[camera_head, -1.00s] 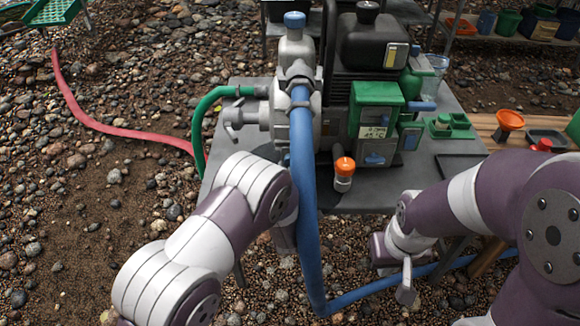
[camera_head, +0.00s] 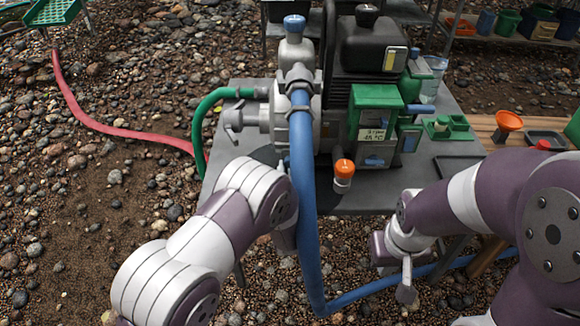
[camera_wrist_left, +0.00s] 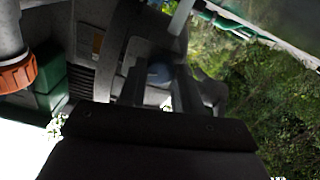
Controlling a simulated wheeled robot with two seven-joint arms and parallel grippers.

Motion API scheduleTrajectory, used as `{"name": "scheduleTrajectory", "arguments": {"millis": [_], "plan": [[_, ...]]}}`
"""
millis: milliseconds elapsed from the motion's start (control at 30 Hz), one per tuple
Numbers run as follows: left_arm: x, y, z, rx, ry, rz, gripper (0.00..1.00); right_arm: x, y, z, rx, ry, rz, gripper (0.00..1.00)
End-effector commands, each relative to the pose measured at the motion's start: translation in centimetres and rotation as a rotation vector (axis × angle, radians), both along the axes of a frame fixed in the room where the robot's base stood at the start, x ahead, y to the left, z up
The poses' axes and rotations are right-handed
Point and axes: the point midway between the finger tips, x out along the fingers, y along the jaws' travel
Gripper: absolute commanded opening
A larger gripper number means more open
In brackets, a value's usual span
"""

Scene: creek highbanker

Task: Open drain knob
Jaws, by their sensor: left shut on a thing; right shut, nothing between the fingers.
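The pump and engine unit (camera_head: 365,95) stands on the grey table, with a blue hose (camera_head: 302,160) running down its front. In the head view my left arm reaches toward the pump's lower side, and its gripper is hidden behind the arm and hose. In the left wrist view my left gripper (camera_wrist_left: 158,88) is shut on a dark bluish rounded part, apparently the drain knob (camera_wrist_left: 158,73). Its view is dim, so the knob's turn cannot be told. My right gripper (camera_head: 406,292) is shut and empty, low in front of the table.
An orange-capped bottle (camera_head: 343,176) stands near the table's front edge. A green hose (camera_head: 205,115) joins the pump's left side, and a red hose (camera_head: 105,127) crosses the stones. A wooden bench (camera_head: 490,128) with an orange funnel (camera_head: 508,121) is at the right.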

Motion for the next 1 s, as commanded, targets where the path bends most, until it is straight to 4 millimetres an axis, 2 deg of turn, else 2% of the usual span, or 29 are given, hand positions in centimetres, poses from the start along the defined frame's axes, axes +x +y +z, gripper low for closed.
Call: {"name": "scheduleTrajectory", "arguments": {"millis": [200, 500, 1000], "plan": [[-0.04, 0.01, 0.03, 0.173, 0.002, 0.0, 0.03, 0.01, 0.0, 0.63, 0.0, 0.0, 0.0, 0.0], [-0.03, -0.01, -0.02, 0.343, 0.002, 0.0, 0.03, 0.01, 0.0, 1.06, 0.0, 0.0, 0.0, 0.0], [-0.03, -0.03, -0.09, 0.419, 0.002, 0.0, 0.03, 0.0, 0.0, 1.2, 0.0, 0.0, 0.0, 0.0]]}}
